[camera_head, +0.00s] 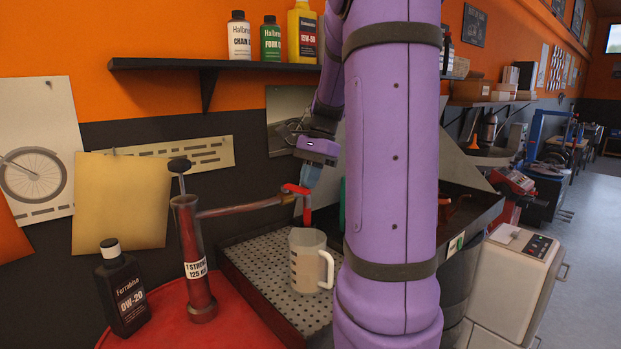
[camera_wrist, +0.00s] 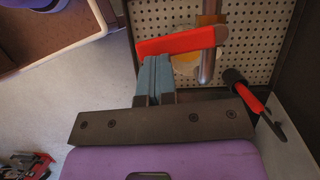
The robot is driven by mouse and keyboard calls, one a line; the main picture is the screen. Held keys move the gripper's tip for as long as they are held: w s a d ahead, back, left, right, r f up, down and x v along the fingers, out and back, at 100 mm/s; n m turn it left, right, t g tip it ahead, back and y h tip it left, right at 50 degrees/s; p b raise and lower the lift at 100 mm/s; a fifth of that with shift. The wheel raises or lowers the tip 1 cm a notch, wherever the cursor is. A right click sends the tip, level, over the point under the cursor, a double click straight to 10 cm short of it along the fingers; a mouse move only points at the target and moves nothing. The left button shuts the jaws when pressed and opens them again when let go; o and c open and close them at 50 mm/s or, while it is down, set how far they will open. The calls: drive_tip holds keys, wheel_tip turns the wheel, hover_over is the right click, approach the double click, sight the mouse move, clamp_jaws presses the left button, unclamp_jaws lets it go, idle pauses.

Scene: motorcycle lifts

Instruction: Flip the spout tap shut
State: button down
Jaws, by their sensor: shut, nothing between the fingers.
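The spout tap has a red lever (camera_head: 296,189) at the end of the pump's pipe, and a short spout points down below it. In the wrist view the lever (camera_wrist: 180,42) lies nearly level, its free end to the left and its other end by the grey spout pipe (camera_wrist: 207,66). My gripper (camera_head: 308,182) is just above the tap. Its blue-grey fingers (camera_wrist: 153,62) are shut and empty, with their tips at the lever's free end; I cannot tell whether they touch it. A clear measuring jug (camera_head: 308,266) stands below the spout.
The red hand pump (camera_head: 194,250) stands on a red drum (camera_head: 165,325) beside a black oil bottle (camera_head: 122,290). The jug rests on a perforated tray (camera_head: 262,268). A red and black handle (camera_wrist: 248,95) is right of my fingers. My arm hides the middle of the head view.

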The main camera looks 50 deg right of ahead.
drive_tip(key=shift+a, duration=0.2)
idle(0.6)
drive_tip(key=v, duration=1)
idle(0.4)
